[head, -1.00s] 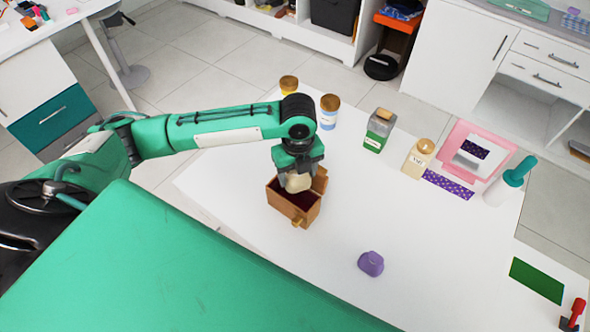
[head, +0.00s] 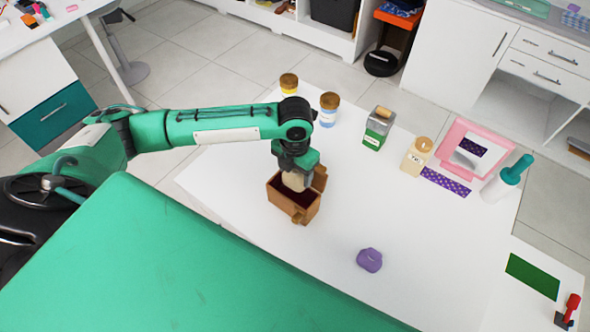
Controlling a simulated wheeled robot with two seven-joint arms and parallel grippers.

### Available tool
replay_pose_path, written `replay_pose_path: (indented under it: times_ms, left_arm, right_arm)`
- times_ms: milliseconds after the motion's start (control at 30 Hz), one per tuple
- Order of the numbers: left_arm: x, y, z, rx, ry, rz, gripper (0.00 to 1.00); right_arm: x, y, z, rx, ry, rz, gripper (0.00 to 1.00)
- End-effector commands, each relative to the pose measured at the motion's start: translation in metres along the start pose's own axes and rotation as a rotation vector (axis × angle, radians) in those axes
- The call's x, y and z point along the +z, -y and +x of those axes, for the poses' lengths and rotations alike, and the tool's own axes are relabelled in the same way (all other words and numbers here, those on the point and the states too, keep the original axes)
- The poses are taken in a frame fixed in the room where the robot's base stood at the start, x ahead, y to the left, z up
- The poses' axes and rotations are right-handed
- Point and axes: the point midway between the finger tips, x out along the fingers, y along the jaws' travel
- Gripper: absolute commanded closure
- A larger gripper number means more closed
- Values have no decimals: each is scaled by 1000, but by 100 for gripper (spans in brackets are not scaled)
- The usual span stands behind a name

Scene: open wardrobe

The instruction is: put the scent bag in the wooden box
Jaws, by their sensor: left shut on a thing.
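The wooden box (head: 286,206) stands open on the white table, with a dark red inside and its lid tipped back at the right. My left gripper (head: 296,170) points down over the box and is shut on a cream-coloured bag, which I take to be the scent bag (head: 296,182). The bag is at the box opening, its lower part just within the rim as seen from here. I cannot tell whether it touches the bottom. My right gripper is not in view.
A purple pouch-like thing (head: 369,260) lies at the front right of the box. Behind stand jars (head: 329,110), a green tin (head: 378,128), a cream jar (head: 416,157) and a pink-framed mirror (head: 474,150). The table between box and purple thing is clear.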

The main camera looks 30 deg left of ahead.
Motion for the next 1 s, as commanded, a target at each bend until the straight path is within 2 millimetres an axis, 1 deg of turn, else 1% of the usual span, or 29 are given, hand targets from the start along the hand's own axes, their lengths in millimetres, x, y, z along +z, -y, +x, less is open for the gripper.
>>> replay_pose_path:
  times_ms: [267, 633, 700, 1000]
  left_arm:
    - [0, 0, 16, 0, 0, -2, 60]
    - [-1, 0, 41, 0, 0, -3, 60]
    - [-1, 0, 43, 1, -1, -3, 60]
    - [-1, 0, 67, 0, -2, -4, 60]
  right_arm:
    - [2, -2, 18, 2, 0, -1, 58]
    - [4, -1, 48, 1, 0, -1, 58]
    - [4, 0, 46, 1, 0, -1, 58]
    - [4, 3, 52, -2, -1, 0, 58]
